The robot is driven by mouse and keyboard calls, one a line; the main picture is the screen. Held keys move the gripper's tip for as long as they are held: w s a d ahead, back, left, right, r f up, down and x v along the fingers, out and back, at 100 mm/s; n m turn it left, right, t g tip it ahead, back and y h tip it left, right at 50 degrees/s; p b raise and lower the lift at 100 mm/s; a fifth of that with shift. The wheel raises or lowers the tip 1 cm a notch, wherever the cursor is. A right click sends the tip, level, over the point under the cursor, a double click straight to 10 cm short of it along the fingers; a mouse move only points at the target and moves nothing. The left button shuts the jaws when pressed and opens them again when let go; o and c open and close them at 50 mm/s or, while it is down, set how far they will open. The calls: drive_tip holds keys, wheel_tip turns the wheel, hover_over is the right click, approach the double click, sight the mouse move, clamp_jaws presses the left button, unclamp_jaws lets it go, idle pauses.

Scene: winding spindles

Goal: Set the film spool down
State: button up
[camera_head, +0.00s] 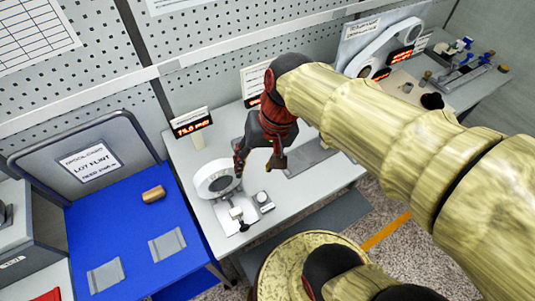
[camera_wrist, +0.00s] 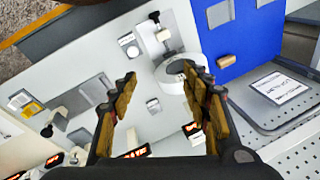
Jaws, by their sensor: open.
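My gripper (camera_head: 258,165) is open above the light table, and its fingers are spread wide in the wrist view (camera_wrist: 160,76). I see nothing held between them. A short tan-brown cylinder (camera_head: 153,194) lies on its side on the blue surface, left of my gripper; it also shows in the wrist view (camera_wrist: 225,62). It may be the film spool, but I cannot be sure. A white ring-shaped part (camera_head: 214,180) stands on the table just left of my gripper. In the wrist view the ring (camera_wrist: 172,74) is partly hidden by the right-hand finger.
The blue surface (camera_head: 110,240) bears two grey plates (camera_head: 167,245) and a sign (camera_head: 90,162) behind. A small device with a black knob (camera_head: 239,217) stands before the ring. Red-lit displays (camera_head: 192,127) line the table's back. A larger white winder (camera_head: 385,48) stands at the right.

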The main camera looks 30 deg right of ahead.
drive_tip(key=r+n+t, duration=0.1)
drive_tip(key=s+d+r+n+t+h, duration=0.1)
drive_tip(key=r, duration=0.1)
drive_tip(key=s+d+r+n+t+h, duration=0.1)
drive_tip(key=n, duration=0.1)
drive_tip(key=shift+s+r+t, duration=0.15)
drive_tip(key=shift+r+t, duration=0.15)
drive_tip(key=shift+r, duration=0.05)
